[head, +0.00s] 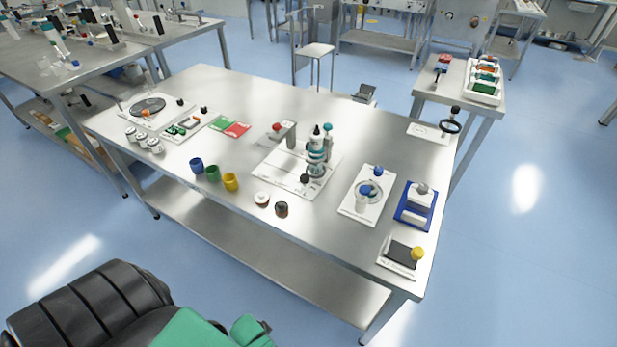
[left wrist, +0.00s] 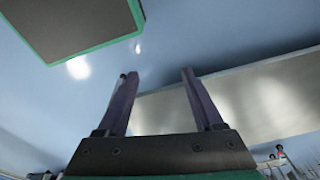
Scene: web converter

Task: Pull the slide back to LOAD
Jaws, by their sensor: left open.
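A white base plate (head: 272,174) on the middle of the steel table carries a teal-and-white upright device (head: 316,160), a grey block with a red knob (head: 285,134) and a black knob (head: 304,179). I cannot tell which part is the slide, and no LOAD mark is legible. My left gripper (left wrist: 158,74) shows in the left wrist view, open, with its two dark fingers apart and nothing between them. It is away from the tabletop devices. My right gripper is in neither view.
The steel table (head: 225,110) also holds blue, green and yellow cups (head: 212,173), two small round pieces at the front edge, a white plate with a dish (head: 353,205) and a blue tray (head: 402,214). A lower shelf (head: 250,245) runs below. Blue floor lies before the table.

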